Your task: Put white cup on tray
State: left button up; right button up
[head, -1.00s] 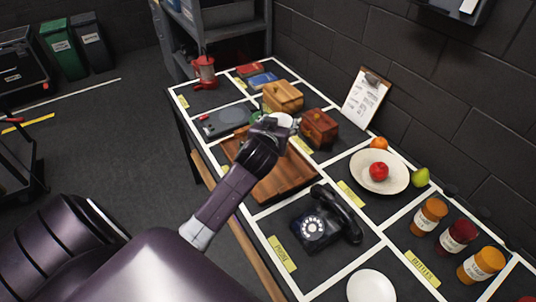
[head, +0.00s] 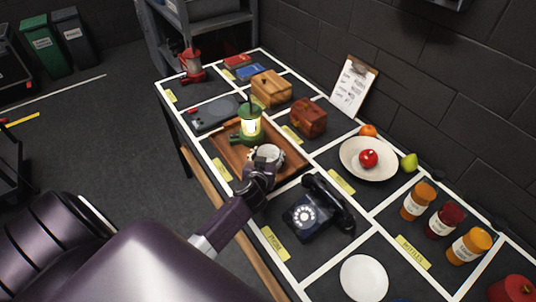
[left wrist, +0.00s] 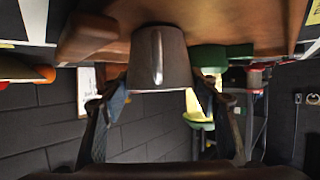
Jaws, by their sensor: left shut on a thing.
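The white cup (head: 270,154) is held by my left gripper (head: 262,162) over the near part of the brown wooden tray (head: 291,165). In the left wrist view, which is upside down, the cup (left wrist: 160,58) looks grey in shadow and sits between the two fingers (left wrist: 160,95). Its base is close to the wooden surface (left wrist: 200,20); I cannot tell whether it touches. A green lantern (head: 247,130) with a glowing pane stands on the tray just beyond the cup. My right gripper is not in view.
A black telephone (head: 312,214) is right of the tray. A wooden box (head: 308,118) stands behind it, and a grey device (head: 213,113) lies to the far left. A white saucer (head: 364,278) is at the front. A plate (head: 352,150) holds a red apple.

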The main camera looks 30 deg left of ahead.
pick_arm(q)
jog(key=shift+f, duration=0.15)
jog(key=o, duration=1.2)
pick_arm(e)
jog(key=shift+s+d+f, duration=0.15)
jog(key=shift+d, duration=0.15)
pick_arm(q)
jog(key=shift+o, duration=0.2)
